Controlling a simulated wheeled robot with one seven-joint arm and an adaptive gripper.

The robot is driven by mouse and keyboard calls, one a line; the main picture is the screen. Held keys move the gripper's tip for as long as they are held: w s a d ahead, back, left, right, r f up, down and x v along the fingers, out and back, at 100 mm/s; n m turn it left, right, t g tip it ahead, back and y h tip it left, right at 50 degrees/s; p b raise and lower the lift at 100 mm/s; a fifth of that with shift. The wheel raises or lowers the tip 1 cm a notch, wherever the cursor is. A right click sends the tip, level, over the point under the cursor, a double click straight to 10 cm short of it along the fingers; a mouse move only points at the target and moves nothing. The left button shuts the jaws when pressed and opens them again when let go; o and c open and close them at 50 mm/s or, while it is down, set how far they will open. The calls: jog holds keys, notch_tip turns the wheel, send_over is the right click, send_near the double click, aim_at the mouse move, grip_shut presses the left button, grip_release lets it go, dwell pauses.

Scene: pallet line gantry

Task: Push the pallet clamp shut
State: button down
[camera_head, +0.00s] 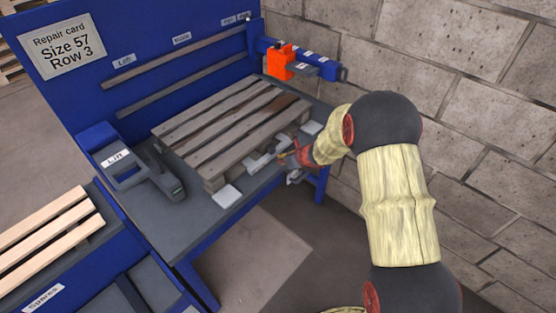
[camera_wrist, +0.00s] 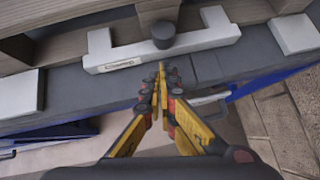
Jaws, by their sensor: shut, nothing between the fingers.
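The pallet clamp (camera_wrist: 190,42) is a pale bar with upright ends and a dark round knob (camera_wrist: 163,34), lying along the front edge of the bench by the pallet. In the head view the clamp (camera_head: 262,162) is partly hidden by my arm. The wooden pallet (camera_head: 235,127) lies on the bench. My gripper (camera_wrist: 161,68) is shut and empty, its yellow fingertips pointing at the clamp's front side just below the knob. I cannot tell whether the tips touch the bar. In the head view my gripper (camera_head: 282,160) is small and partly hidden.
White pads (camera_head: 228,196) sit on the bench at the pallet's corners. A blue-grey lift device (camera_head: 135,165) stands left of the pallet. An orange block (camera_head: 281,62) hangs on the blue gantry rail behind. Spare slats (camera_head: 45,235) lie at the left. A block wall (camera_head: 460,70) stands at the right.

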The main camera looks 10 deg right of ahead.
jog(key=p+v, duration=0.2)
jog(key=v, duration=0.8)
jog(key=shift+s+d+p, duration=0.25)
jog(key=shift+s+p, duration=0.1)
jog(key=shift+s, duration=0.15)
jog(key=shift+r, duration=0.1)
